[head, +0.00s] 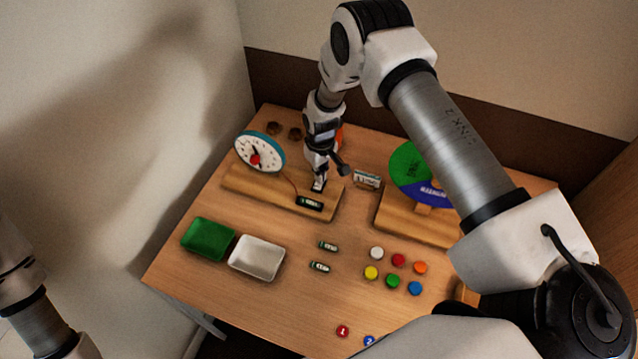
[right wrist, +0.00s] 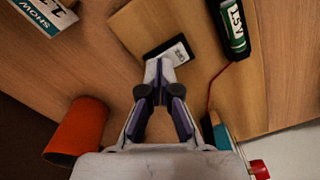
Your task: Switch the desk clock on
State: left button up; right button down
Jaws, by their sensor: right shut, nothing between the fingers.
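The desk clock (head: 262,150) has a white face, a teal rim and a red knob at its middle. It stands at the left of a wooden base (head: 240,183). On the base's right part sit a black holder with a battery (head: 310,203), also in the right wrist view (right wrist: 234,28), and a small black switch piece with a white plate (right wrist: 170,52). A red wire runs from the holder. My right gripper (head: 319,183) is shut and empty, pointing down; its tips (right wrist: 158,68) are at the switch's edge. I cannot tell whether they touch. My left gripper is out of view.
A disc stand (head: 408,165) is right of the clock base, with a small sign (head: 367,180) between. An orange cylinder (right wrist: 77,132) stands near the gripper. Green (head: 208,238) and white (head: 256,257) trays, two loose batteries (head: 328,246) and several coloured discs (head: 393,280) lie in front.

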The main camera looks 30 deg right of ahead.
jog(key=shift+f, duration=0.15)
jog(key=shift+r+p, duration=2.2)
jog(key=shift+r, duration=1.35)
jog(key=shift+f, duration=0.1)
